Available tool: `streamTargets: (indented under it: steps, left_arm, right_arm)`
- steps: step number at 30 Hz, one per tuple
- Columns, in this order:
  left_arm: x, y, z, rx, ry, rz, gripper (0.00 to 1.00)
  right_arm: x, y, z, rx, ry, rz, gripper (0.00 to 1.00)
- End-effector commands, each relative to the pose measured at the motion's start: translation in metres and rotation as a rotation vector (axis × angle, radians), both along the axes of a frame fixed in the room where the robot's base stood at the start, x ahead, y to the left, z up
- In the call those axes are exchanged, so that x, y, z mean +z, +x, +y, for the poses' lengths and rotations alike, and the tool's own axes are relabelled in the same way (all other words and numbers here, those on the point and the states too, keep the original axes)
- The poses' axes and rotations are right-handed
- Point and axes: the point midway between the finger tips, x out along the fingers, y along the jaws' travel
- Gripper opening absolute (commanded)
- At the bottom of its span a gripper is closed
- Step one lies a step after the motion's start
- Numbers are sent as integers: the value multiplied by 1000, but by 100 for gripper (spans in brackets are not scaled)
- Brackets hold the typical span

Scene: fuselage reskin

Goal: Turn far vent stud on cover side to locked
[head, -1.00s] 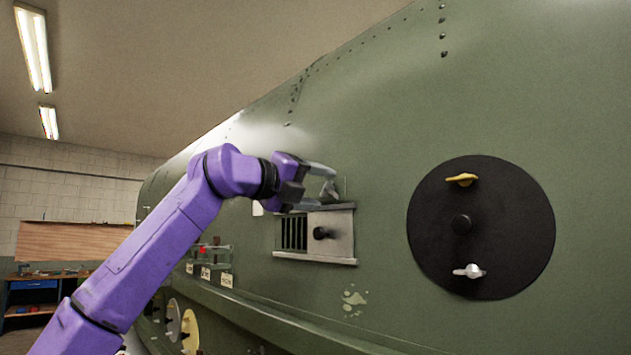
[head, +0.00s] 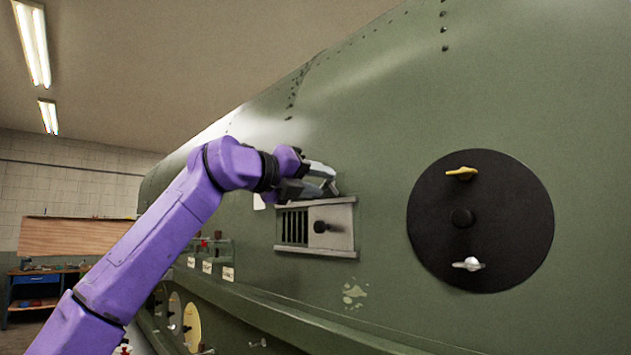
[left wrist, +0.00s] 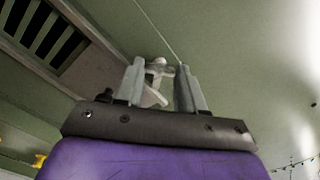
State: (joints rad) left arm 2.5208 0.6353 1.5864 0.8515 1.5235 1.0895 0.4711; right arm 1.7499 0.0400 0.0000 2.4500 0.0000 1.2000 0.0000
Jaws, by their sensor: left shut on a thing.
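The vent (head: 292,229) is a dark slatted opening on the green fuselage, with a pale sliding cover (head: 341,218) and a black knob (head: 320,227) at its right. A silver-white winged stud (left wrist: 157,67) sits on the skin at the vent's upper edge. My left gripper (head: 330,184) reaches it from the left, fingers pointing right. In the left wrist view my left gripper (left wrist: 160,76) has its two grey fingers on either side of the stud, shut on it. The fingers partly hide the stud in the head view, so its exact angle is hard to tell. My right gripper is out of view.
A black round panel (head: 435,225) to the right carries a yellow winged stud (head: 462,173), a central knob and a white winged stud (head: 468,264). A ledge (head: 270,310) runs below the vent. Labelled switches (head: 210,262) sit lower left. A workbench (head: 40,285) stands far left.

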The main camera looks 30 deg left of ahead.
Motion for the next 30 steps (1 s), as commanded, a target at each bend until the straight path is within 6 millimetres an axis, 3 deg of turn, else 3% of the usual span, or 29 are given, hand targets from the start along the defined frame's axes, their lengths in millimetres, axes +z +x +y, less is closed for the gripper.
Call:
streamTargets:
  steps: [18,30]
  left_arm:
    - [2,-1,0,3,512,-183,8]
    - [3,-1,0,4,687,-244,8]
  right_arm:
    - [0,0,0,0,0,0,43]
    - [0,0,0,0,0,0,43]
